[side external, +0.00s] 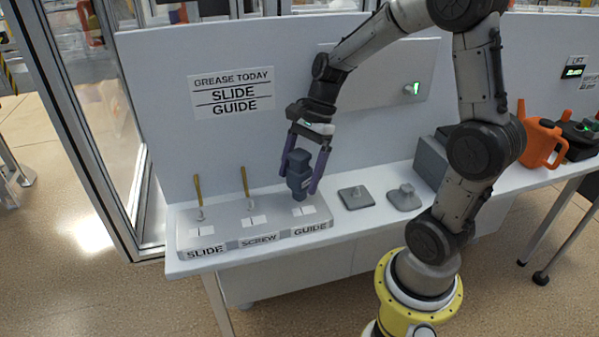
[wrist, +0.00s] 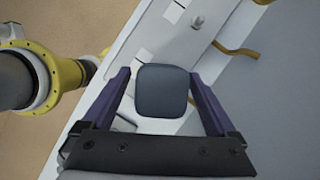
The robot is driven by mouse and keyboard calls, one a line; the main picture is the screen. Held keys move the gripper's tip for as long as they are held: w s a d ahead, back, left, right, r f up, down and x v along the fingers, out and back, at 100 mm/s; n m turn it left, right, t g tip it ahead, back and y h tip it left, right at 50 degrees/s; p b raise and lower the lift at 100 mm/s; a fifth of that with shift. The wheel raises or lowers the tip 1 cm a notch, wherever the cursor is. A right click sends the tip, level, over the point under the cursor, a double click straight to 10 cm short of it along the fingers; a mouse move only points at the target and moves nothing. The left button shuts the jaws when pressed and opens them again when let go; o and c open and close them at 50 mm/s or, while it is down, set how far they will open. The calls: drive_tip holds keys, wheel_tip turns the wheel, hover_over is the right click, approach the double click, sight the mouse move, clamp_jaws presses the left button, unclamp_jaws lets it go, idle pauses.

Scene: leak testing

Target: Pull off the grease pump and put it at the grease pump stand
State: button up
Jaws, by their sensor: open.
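The grease pump (side external: 299,175) is a dark blue-grey block standing upright at the GUIDE place of the light grey stand (side external: 222,238). In the wrist view its square top (wrist: 162,90) lies between the fingers. My gripper (side external: 304,188) is open, pointing down, with one purple finger on each side of the pump. In the wrist view the fingers (wrist: 162,78) show gaps to the pump on both sides. The pump's lower end meets the stand near the GUIDE label; the exact joint is hard to see. Which place is the grease pump stand cannot be told for certain.
Brass-coloured handles rise at the SLIDE (side external: 198,190) and SCREW (side external: 245,182) places. A flat grey square pad (side external: 356,198) and a grey knobbed base (side external: 404,198) lie right of the stand. A grey box (side external: 432,160) and an orange can (side external: 540,142) stand further right. A wall panel rises behind.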

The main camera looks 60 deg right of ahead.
clamp_jaws()
drive_tip(key=c, duration=0.8)
unclamp_jaws()
clamp_jaws()
drive_tip(key=shift+r, duration=0.65)
unclamp_jaws()
clamp_jaws()
